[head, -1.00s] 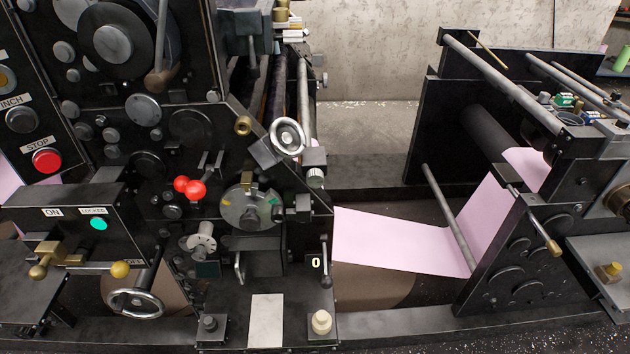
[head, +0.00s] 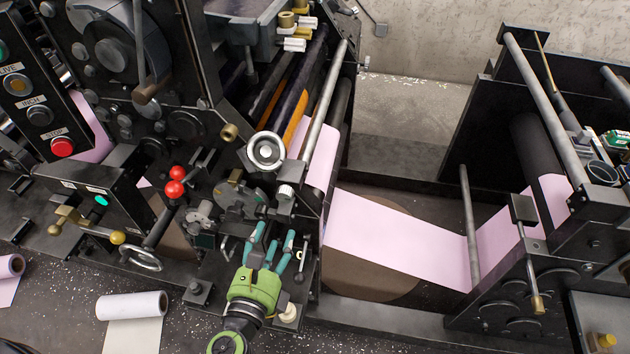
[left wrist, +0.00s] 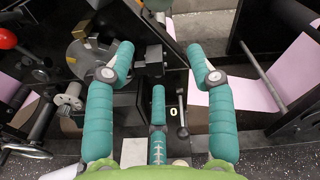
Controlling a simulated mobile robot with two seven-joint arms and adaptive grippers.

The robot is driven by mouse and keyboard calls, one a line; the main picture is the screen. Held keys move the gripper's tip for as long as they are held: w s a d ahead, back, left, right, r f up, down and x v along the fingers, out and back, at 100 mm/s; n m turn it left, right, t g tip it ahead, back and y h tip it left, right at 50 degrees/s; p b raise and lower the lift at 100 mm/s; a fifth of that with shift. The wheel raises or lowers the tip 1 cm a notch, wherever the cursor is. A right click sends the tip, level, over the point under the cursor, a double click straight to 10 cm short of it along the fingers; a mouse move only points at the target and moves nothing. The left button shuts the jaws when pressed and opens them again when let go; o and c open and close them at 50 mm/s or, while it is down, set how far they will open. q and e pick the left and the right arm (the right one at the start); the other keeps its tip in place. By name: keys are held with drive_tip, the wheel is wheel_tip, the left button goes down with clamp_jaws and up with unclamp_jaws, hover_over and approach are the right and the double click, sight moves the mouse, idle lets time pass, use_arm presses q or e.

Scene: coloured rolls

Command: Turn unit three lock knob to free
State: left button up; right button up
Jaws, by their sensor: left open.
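My left gripper (head: 270,246), green with teal fingers, is in front of the press unit's lower front. Its fingers are spread open and empty; they also show in the left wrist view (left wrist: 160,75). Between them in the wrist view stand a small lever with a dark ball end (left wrist: 183,130) and a plate marked 0 (left wrist: 173,112). The lever appears apart from the fingers. A cream knob (head: 289,313) sits beside the gripper's wrist, partly hidden. I cannot tell which of these is the unit three lock knob. No right gripper shows.
A silver handwheel (head: 266,151) and red ball handles (head: 175,182) stand close by on the press. A pink paper web (head: 400,240) runs off to the right.

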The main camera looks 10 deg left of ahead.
sight(284, 199)
use_arm(q)
drive_tip(key=shift+m+t, duration=0.5)
drive_tip(key=shift+m, duration=0.1)
drive_tip(key=w+r+p, duration=0.1)
drive_tip(key=w, duration=0.1)
drive_tip(key=w+r, duration=0.2)
drive_tip(key=w+r+p, duration=0.1)
drive_tip(key=w, duration=0.1)
drive_tip(key=shift+d+r+p, duration=0.25)
drive_tip(key=shift+d+p, duration=0.05)
drive_tip(key=shift+p, duration=0.05)
drive_tip(key=shift+w+d+f, duration=0.1)
drive_tip(key=shift+w, duration=0.45)
use_arm(e)
drive_tip(key=r, duration=0.3)
drive_tip(key=shift+a+r, duration=0.15)
drive_tip(key=shift+a, duration=0.05)
use_arm(q)
clamp_jaws()
